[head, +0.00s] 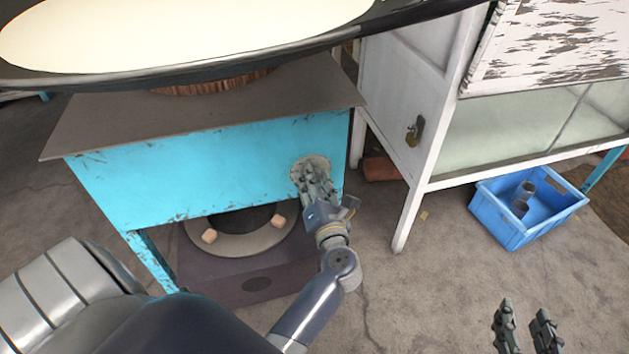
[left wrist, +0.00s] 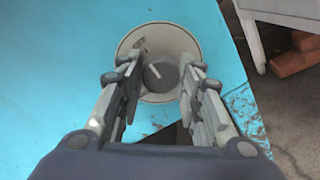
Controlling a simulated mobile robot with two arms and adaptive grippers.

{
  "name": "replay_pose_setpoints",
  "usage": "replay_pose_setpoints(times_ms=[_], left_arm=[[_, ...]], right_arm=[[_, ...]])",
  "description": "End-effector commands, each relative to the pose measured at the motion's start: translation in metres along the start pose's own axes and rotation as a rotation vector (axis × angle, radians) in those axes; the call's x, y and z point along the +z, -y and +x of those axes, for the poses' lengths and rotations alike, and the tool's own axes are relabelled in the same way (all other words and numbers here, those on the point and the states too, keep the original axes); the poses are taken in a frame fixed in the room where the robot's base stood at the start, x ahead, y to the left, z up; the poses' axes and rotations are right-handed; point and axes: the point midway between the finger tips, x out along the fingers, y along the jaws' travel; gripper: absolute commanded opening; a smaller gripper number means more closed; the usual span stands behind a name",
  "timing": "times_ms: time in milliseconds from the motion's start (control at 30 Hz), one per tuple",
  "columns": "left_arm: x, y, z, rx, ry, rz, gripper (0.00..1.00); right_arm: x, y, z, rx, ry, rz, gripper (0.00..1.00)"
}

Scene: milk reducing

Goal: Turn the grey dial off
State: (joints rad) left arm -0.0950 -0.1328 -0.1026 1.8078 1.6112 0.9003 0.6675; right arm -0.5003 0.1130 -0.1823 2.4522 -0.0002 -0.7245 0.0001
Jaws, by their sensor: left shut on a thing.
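The grey dial (left wrist: 160,74) sits in the middle of a pale round plate (left wrist: 158,40) on the turquoise stove front. A white mark on the dial runs slantwise. My left gripper (left wrist: 162,68) is shut on the dial, with one finger on each side of it. In the head view, my left gripper (head: 312,172) reaches the stove front (head: 200,168) and hides the dial; only part of the round plate (head: 312,160) shows. My right gripper (head: 526,325) is open and empty, low at the right, far from the dial.
A wide pan of white liquid (head: 180,30) stands above the stove. A burner ring (head: 240,245) lies beneath the stove top. A white cabinet (head: 395,85) stands to the right. Floor between is mostly clear.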

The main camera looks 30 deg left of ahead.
Motion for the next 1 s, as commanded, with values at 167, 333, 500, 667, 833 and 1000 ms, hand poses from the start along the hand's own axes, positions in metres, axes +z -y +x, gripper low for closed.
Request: replay_pose_setpoints(times_ms=[167, 333, 500, 667, 833, 1000], left_arm=[[0.001, 0.0, 0.0, -0.001, 0.002, 0.001, 0.45], [0.001, 0.0, 0.0, -0.001, 0.002, 0.0, 0.55], [0.001, 0.0, 0.0, 0.0, 0.001, 0.0, 0.55], [0.0, 0.0, 0.0, 0.0, 0.001, -0.001, 0.55], [-0.002, 0.002, 0.0, 0.0, 0.005, -0.036, 0.55], [-0.005, 0.004, 0.001, 0.001, 0.012, -0.131, 0.55]], right_arm=[[0.0, 0.0, 0.0, 0.0, -0.001, 0.0, 0.4], [0.0, 0.0, 0.0, 0.0, -0.001, 0.0, 0.4], [-0.001, 0.0, 0.0, 0.0, -0.003, 0.0, 0.4], [0.0, 0.0, 0.0, 0.0, -0.003, 0.0, 0.4], [0.01, 0.0, 0.004, 0.0, -0.002, 0.0, 0.4], [0.031, 0.0, 0.011, 0.0, -0.002, 0.0, 0.4]])
